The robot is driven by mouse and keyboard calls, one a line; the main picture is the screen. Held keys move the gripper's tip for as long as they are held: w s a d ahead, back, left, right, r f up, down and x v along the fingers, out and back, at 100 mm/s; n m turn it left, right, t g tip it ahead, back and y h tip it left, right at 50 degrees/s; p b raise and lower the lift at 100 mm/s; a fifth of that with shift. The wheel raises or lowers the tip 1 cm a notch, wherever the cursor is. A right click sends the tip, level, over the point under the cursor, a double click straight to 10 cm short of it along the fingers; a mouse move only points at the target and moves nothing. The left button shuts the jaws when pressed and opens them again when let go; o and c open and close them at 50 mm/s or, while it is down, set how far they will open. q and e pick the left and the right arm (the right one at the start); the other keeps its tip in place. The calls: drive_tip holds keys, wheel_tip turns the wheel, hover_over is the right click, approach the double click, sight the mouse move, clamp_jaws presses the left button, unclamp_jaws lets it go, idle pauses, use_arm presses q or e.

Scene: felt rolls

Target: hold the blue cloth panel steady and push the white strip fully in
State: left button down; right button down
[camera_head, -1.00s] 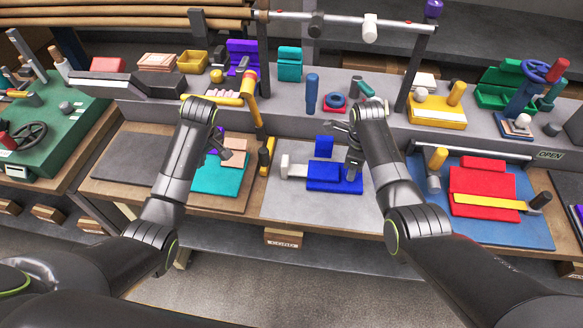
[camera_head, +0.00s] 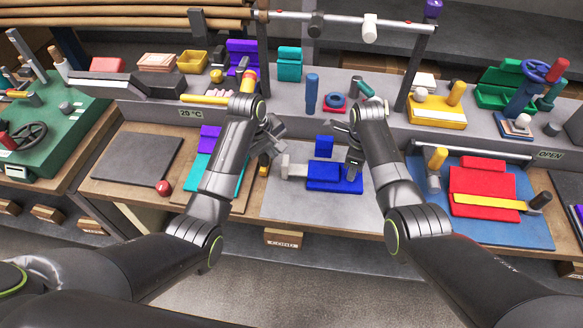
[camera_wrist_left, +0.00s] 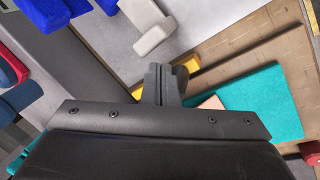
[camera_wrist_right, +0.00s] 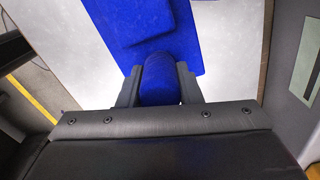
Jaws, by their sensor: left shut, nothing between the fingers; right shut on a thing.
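The blue cloth panel (camera_head: 325,184) lies on the light grey mat, and it also shows in the right wrist view (camera_wrist_right: 190,50). The white strip (camera_head: 296,170) sticks out from the panel's left side, with a pale block at its outer end. The strip also shows in the left wrist view (camera_wrist_left: 145,18). My right gripper (camera_head: 354,168) is shut on a rounded blue part of the panel (camera_wrist_right: 160,78) at its right side. My left gripper (camera_head: 270,150) is shut and empty, left of the strip's outer end and apart from it. Its closed fingers show in the left wrist view (camera_wrist_left: 162,80).
A teal panel (camera_wrist_left: 262,100) on a brown board (camera_head: 246,196) lies beneath my left arm. A red panel (camera_head: 484,185) lies on a blue mat to the right. A shelf with tools and blocks runs behind. The front of the grey mat (camera_head: 310,210) is clear.

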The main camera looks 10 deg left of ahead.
sight(297, 168)
use_arm(q)
drive_tip(key=shift+f, duration=2.4)
use_arm(e)
drive_tip(key=shift+d, duration=0.1)
use_arm(q)
drive_tip(key=shift+w+d, duration=0.15)
drive_tip(key=shift+d, duration=3.1)
drive_tip(key=shift+a, duration=0.15)
drive_tip(key=shift+r, duration=0.15)
drive_tip(key=shift+a+r, duration=0.1)
drive_tip(key=shift+r, duration=1.5)
drive_tip(key=shift+r, duration=0.1)
